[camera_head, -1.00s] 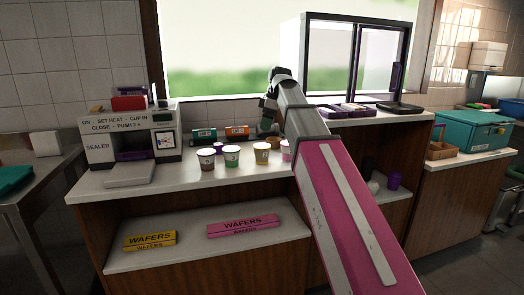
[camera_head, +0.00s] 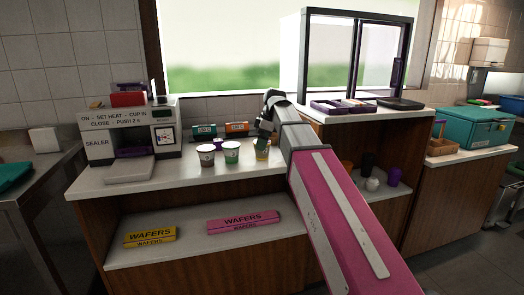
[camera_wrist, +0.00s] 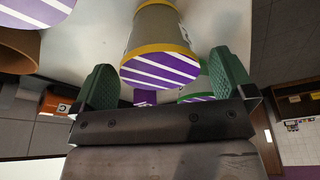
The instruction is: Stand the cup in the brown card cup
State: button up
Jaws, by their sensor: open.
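A row of printed paper cups stands on the white counter: one with a dark rim (camera_head: 206,156), a green one (camera_head: 231,153) and a yellow-rimmed one (camera_head: 261,154). My gripper (camera_wrist: 165,85) is open, its two green fingers on either side of the yellow-rimmed cup (camera_wrist: 160,45). I cannot tell whether they touch it. That cup shows purple-and-white stripes on its end in the wrist view. A plain brown cup (camera_wrist: 17,52) is at the left edge of the wrist view, beside another striped cup (camera_wrist: 45,6); my arm hides both in the head view.
The green cup (camera_wrist: 197,97) is close beside one finger. Orange (camera_head: 237,128) and teal (camera_head: 204,131) boxes stand behind the cups. The sealer (camera_head: 130,130) is at the left. Wafer boxes (camera_head: 243,222) lie on the lower shelf. A raised shelf with trays (camera_head: 335,107) is at the right.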

jog(key=shift+a+f, duration=0.15)
jog(key=shift+f, duration=0.4)
jog(key=c, duration=1.1)
jog(key=shift+o, duration=0.2)
jog(key=shift+r, duration=0.15)
